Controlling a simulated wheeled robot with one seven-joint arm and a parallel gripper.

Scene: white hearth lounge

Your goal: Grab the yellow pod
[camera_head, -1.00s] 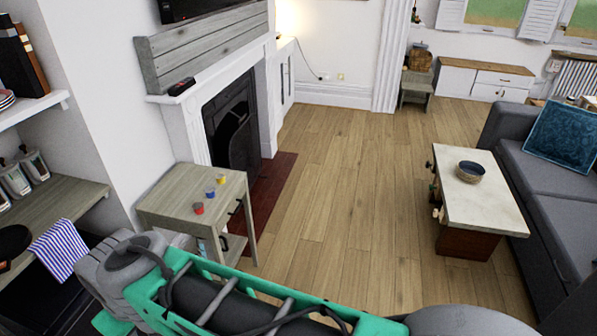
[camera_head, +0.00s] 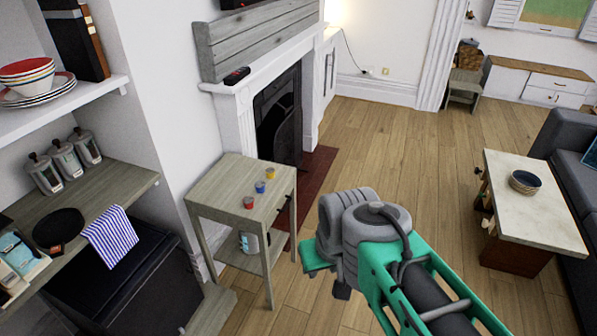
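The yellow pod (camera_head: 270,173) stands on the top of a small grey wooden side table (camera_head: 225,185) by the fireplace. A blue pod (camera_head: 260,187) and a red pod (camera_head: 249,202) stand in a row with it, nearer to me. My arm reaches in from the lower right, to the right of the side table and apart from the pods. My gripper's fingers do not show clearly, so I cannot tell whether it is open or shut.
A fireplace with a white mantel stands behind the side table. At left are a shelf with bowls (camera_head: 27,75) and a counter with canisters and a striped cloth (camera_head: 110,236). A coffee table (camera_head: 530,200) with a bowl stands at right. The wooden floor between is clear.

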